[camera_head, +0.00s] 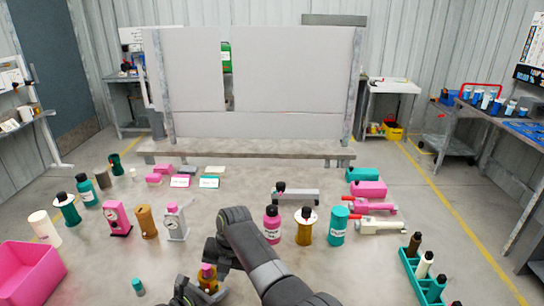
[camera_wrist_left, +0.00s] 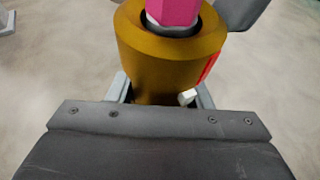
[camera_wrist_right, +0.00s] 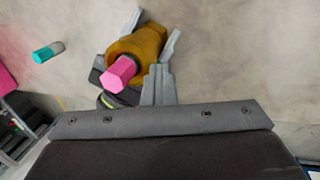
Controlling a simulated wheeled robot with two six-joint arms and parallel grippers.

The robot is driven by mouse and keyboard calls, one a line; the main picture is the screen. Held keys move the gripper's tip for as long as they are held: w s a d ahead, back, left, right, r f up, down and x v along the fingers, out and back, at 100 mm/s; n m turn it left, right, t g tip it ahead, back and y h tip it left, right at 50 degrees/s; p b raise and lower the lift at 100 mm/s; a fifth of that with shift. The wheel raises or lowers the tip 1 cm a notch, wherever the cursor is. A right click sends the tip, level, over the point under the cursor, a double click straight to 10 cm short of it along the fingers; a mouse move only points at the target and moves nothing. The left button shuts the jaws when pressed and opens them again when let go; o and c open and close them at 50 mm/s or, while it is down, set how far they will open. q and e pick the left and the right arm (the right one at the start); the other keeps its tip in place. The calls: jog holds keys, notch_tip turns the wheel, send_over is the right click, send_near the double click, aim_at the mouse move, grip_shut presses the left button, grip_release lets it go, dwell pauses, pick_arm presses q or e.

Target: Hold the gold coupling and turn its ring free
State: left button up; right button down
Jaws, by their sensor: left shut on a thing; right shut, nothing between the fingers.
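The gold coupling (camera_head: 207,285) stands at the near middle of the floor area in the head view. It has a pink hexagonal part on top (camera_wrist_left: 172,12). My left gripper (camera_wrist_left: 162,92) is shut on the gold body, a finger on each side. A red mark (camera_wrist_left: 210,68) and a small white piece (camera_wrist_left: 188,97) show on the body's side. In the right wrist view the coupling (camera_wrist_right: 140,42) is just beyond my right gripper (camera_wrist_right: 160,70), whose fingers are together and empty. They are close beside the gold body; I cannot tell whether they touch it.
A teal-capped small cylinder (camera_head: 138,287) lies left of the coupling. A pink bin (camera_head: 30,272) is at the left edge. Bottles, including a pink one (camera_head: 272,225) and a gold one (camera_head: 305,228), stand beyond my right arm. A teal rack (camera_head: 425,280) is at right.

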pick_arm(q)
jog(key=shift+d, duration=0.1)
pick_arm(e)
jog(key=shift+s+a, duration=0.15)
jog(key=shift+s, duration=0.2)
jog(key=a+v, duration=0.1)
jog(key=v, duration=0.5)
jog(key=shift+s+r, duration=0.15)
jog(key=shift+r, duration=0.05)
dwell(0.3)
pick_arm(q)
jog(key=o, duration=1.3)
